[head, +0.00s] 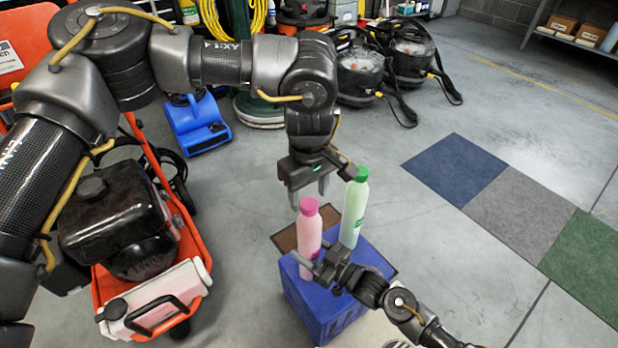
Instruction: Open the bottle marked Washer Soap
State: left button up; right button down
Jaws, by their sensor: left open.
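A pink bottle (309,234) with a darker pink cap (309,206) stands upright on a blue crate-like box (312,306). A light green bottle (353,212) with a green cap (361,174) stands upright to its right. Their labels are too small to read. My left gripper (320,188) points down above the bottles, open and empty, close to both caps. My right gripper (312,262) reaches in from the lower right, with its fingers at the lower part of the pink bottle. I cannot tell whether they press on it.
A brown mat (296,231) lies by the blue box. An orange machine (196,248) stands at left, with a blue blower (196,124) behind it. Black vacuums (410,58) stand at the back. Blue, grey and green floor pads (455,166) lie at right; the floor between is clear.

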aim_at(309, 206)
pick_arm(q)
jog(key=shift+f, duration=1.15)
